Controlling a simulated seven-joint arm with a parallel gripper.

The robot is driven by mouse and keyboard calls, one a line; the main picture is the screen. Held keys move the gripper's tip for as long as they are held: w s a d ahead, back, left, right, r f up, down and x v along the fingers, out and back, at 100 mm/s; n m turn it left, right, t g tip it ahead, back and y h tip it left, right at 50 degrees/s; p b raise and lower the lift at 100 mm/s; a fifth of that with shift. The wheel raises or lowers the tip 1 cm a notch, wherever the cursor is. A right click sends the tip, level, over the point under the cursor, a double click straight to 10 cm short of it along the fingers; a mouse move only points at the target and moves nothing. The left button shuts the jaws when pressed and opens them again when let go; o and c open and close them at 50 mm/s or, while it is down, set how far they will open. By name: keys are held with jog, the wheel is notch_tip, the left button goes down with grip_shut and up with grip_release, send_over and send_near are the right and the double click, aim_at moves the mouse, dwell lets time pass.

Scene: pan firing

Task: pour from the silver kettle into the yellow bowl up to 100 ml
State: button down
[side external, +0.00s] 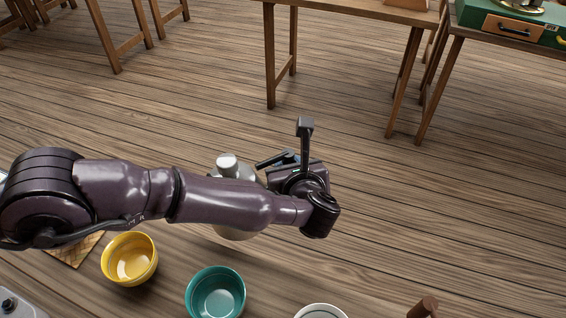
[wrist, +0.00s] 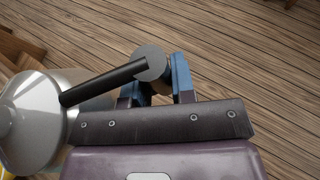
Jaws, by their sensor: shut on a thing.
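The silver kettle (side external: 228,166) is mostly hidden behind my arm in the side external view, with its top showing above the arm and its lower body below it. In the wrist view the kettle (wrist: 38,115) is at the left, cut by the edge, with a black side handle. My gripper (wrist: 160,82) has its blue fingers shut on the handle's end. In the side external view the gripper (side external: 279,160) is right of the kettle. The yellow bowl (side external: 129,259) is at lower left, apart from the kettle and apparently empty. I cannot tell the kettle's height.
A teal bowl (side external: 216,296) is right of the yellow bowl. A white bowl (side external: 320,312) and a brown handle (side external: 424,306) are cut by the bottom edge. A woven mat (side external: 75,250) lies left of the yellow bowl. Wooden tables (side external: 350,10) stand at the back. Planks right of my gripper are clear.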

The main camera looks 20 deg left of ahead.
aim_at(279, 160)
jog(key=shift+r+n, duration=0.3)
jog(key=shift+r, duration=0.3)
jog(key=shift+s+a+r+y, duration=0.15)
jog(key=shift+a+r+y, duration=0.05)
jog(key=shift+a+y, duration=0.2)
jog(key=shift+s+a+r+n+h, duration=0.15)
jog(key=shift+s+r+n, duration=0.1)
jog(key=shift+r, duration=0.3)
jog(key=shift+s+a+r+n+h, duration=0.15)
jog(key=shift+s+r+n, duration=0.1)
jog(key=shift+r, duration=0.3)
jog(key=shift+t, duration=0.3)
jog(key=shift+s+a+r+n+t, duration=0.35)
jog(key=shift+s+r, duration=0.1)
jog(key=shift+r, duration=0.2)
jog(key=shift+s+a+r+n+t, duration=0.25)
jog(key=shift+s+a+r+n, duration=0.15)
jog(key=shift+r, duration=0.25)
jog(key=shift+s, duration=0.1)
